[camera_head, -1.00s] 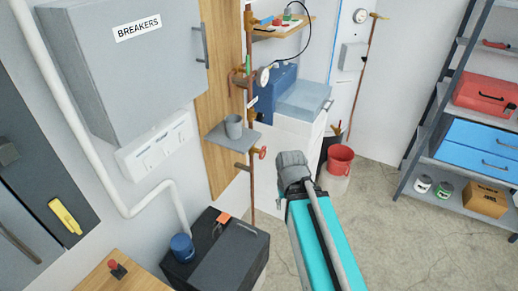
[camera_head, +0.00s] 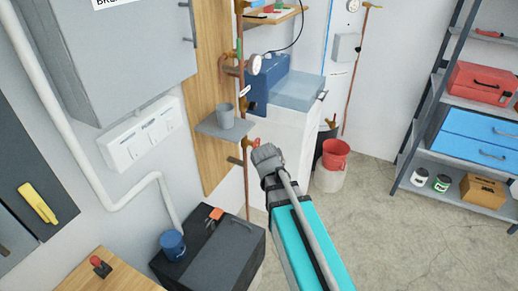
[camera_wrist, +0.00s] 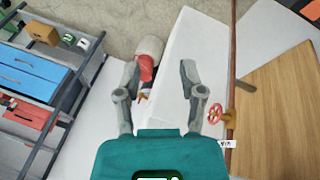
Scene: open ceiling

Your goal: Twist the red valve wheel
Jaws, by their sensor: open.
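The red valve wheel (camera_wrist: 215,113) shows in the wrist view, on a brass fitting beside a thin vertical copper pipe (camera_wrist: 232,60). A small tag is by it. My gripper (camera_wrist: 159,78) is open, its two grey fingers spread with nothing held between them. The wheel lies just right of the right finger in this view, outside the gap; I cannot tell whether they touch. In the head view my gripper (camera_head: 266,156) is beside the pipe, below the small grey shelf, and largely covers the wheel.
A grey shelf with a cup (camera_head: 225,115) juts out above and left of my gripper. A black box (camera_head: 225,255) stands below left. A white cabinet (camera_head: 285,130) and red bucket (camera_head: 336,154) are behind. A shelving rack stands right; floor there is clear.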

